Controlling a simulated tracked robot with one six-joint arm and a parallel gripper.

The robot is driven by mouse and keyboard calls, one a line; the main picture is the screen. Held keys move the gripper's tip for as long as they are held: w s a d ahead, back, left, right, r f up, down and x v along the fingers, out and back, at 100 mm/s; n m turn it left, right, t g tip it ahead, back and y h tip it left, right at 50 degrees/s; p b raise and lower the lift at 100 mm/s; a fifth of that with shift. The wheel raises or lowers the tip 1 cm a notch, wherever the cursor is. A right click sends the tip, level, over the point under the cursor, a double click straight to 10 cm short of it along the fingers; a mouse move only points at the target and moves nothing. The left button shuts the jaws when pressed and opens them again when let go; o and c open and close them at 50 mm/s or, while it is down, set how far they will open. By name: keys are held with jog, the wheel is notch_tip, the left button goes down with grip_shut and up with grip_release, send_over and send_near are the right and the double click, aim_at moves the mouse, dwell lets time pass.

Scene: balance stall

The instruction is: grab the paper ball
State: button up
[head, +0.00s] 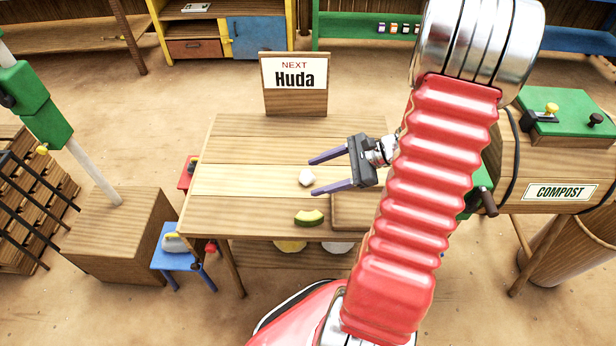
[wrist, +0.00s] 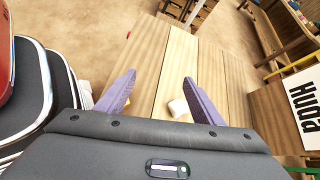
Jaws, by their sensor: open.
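A small white paper ball (head: 306,177) lies on the wooden table (head: 240,155). In the head view it sits at the left, between the tips of my gripper (head: 318,173), which reaches in from the right with its purple fingers apart. In the wrist view the paper ball (wrist: 178,107) shows beside the inner side of the right finger, with my gripper (wrist: 158,82) open and empty. I cannot tell how high the fingers are above the table.
A green melon-like slice (head: 309,217) lies on the table near the front edge. A wooden tray or board (head: 350,212) is to its right, partly hidden by my arm. A sign reading "NEXT Huda" (head: 294,73) stands at the back. A compost barrel (head: 545,165) is at the right.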

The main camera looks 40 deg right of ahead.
aim_at(314, 179)
jog(key=s+d+f+m+t, duration=0.1)
jog(key=d+f+m, duration=0.1)
jog(key=d, duration=0.1)
jog(key=d+f+m+t+h, duration=0.1)
jog(key=d+f+m+t, duration=0.1)
jog(key=d+f+m, duration=0.1)
jog(key=s+d+f+m+t, duration=0.1)
jog(key=d+f+m, duration=0.1)
jog(key=d, duration=0.2)
jog(key=shift+s+f+h, duration=0.2)
jog(key=shift+s+h, duration=0.15)
jog(key=shift+h, duration=0.05)
jog(key=shift+x, duration=4.3)
jog(key=shift+r, duration=0.1)
jog(key=shift+w, duration=0.1)
jog(key=shift+x, duration=2.55)
jog(key=shift+c, duration=0.5)
